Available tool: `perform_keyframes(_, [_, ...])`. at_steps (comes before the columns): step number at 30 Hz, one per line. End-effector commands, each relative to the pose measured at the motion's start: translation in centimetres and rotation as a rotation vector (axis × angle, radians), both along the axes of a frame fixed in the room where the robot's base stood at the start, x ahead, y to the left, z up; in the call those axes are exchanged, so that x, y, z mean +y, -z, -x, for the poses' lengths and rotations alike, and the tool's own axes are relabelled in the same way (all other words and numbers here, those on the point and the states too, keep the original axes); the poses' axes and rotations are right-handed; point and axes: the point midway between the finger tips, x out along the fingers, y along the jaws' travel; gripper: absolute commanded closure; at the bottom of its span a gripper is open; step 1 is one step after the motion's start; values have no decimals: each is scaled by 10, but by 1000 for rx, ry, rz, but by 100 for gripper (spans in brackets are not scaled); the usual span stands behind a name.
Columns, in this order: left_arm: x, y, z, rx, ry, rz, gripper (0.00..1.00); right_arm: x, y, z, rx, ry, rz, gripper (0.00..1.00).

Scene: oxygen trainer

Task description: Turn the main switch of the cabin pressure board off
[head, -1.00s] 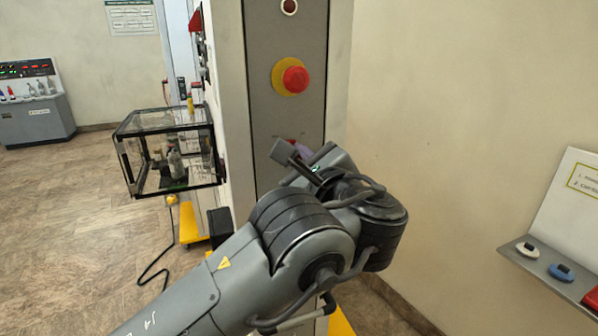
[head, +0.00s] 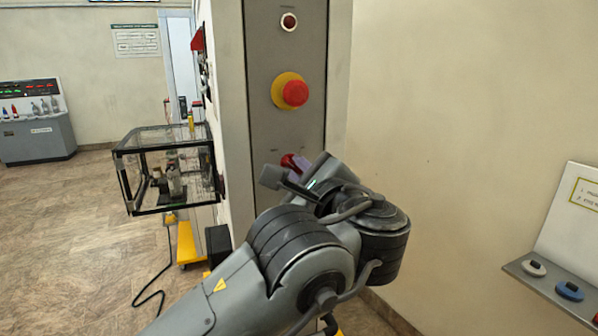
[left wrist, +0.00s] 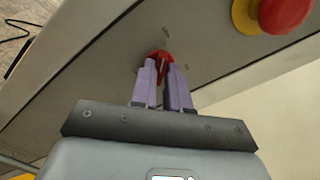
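The main switch is a red rotary knob (head: 290,161) on the grey board (head: 262,120), below the red-and-yellow button. It also shows in the left wrist view (left wrist: 160,58), partly hidden by my fingers. My left gripper (head: 297,166) is at the knob. In the left wrist view, its two purple fingers (left wrist: 162,68) are close together, one on each side of the knob's raised grip, with a narrow gap between them. The fingers look shut on the knob, though exact contact is hard to see. The small marks around the knob are too small to read. My right gripper is not in view.
A red mushroom button on a yellow base (head: 292,91) sits above the knob, and a dark red lamp (head: 289,22) above that. A glass-walled box (head: 150,141) sticks out left of the board. A shelf (head: 545,285) with small coloured items is at right.

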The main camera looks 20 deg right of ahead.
Motion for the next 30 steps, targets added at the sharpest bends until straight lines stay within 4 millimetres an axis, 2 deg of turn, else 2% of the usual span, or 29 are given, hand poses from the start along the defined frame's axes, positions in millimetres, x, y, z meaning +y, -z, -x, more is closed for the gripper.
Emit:
perform_keyframes(1, [0,0,0,0,0,0,76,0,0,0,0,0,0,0])
perform_keyframes(3, [0,0,0,0,0,0,65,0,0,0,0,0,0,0])
perform_keyframes(4, [0,0,0,0,0,0,64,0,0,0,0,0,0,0])
perform_keyframes(11, [0,0,0,0,0,-1,64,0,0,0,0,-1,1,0])
perform_keyframes(16, [-1,1,7,1,3,-2,64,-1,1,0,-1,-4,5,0])
perform_keyframes(20, [-1,1,23,1,4,-1,64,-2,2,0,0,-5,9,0])
perform_keyframes(30, [0,1,81,1,4,0,64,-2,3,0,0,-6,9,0])
